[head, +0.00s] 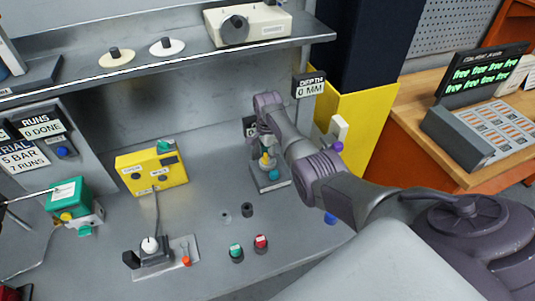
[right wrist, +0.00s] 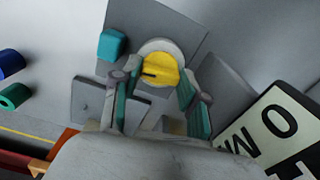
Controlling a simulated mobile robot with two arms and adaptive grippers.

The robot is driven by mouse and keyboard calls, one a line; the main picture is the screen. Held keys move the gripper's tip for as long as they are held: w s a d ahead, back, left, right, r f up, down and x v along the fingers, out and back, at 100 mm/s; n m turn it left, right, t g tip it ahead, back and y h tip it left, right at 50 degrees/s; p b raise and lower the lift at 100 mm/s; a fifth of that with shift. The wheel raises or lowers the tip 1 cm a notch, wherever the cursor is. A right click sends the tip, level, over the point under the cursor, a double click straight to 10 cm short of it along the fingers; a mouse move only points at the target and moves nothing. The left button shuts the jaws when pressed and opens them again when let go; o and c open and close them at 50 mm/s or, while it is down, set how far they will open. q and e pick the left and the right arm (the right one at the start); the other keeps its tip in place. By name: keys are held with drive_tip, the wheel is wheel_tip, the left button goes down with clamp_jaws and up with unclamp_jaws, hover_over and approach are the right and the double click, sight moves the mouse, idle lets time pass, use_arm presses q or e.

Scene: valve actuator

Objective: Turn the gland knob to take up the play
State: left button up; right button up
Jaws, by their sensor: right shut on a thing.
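The gland knob (right wrist: 160,71) is a yellow round knob with a dark slot mark, in a pale ring, in the right wrist view. In the head view, it shows as a small yellow patch (head: 265,160) on a grey stand (head: 271,183). My right gripper (head: 266,148) comes down on it from above. In the right wrist view, its two teal-padded fingers (right wrist: 160,82) are closed on either side of the knob. The gripper partly hides the knob and stand in the head view.
A DEPTH sign (head: 310,86) reads 0 MM behind my right arm. A teal block (right wrist: 111,45) sits beside the knob. A yellow box (head: 151,172) stands to the left. Green (head: 236,251) and red (head: 261,242) capped pieces stand near the front.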

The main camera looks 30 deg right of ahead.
drive_tip(key=shift+w+r, duration=0.1)
drive_tip(key=shift+r, duration=0.05)
drive_tip(key=o, duration=1.1)
drive_tip(key=shift+o, duration=0.2)
wheel_tip(320, 180, up, 12)
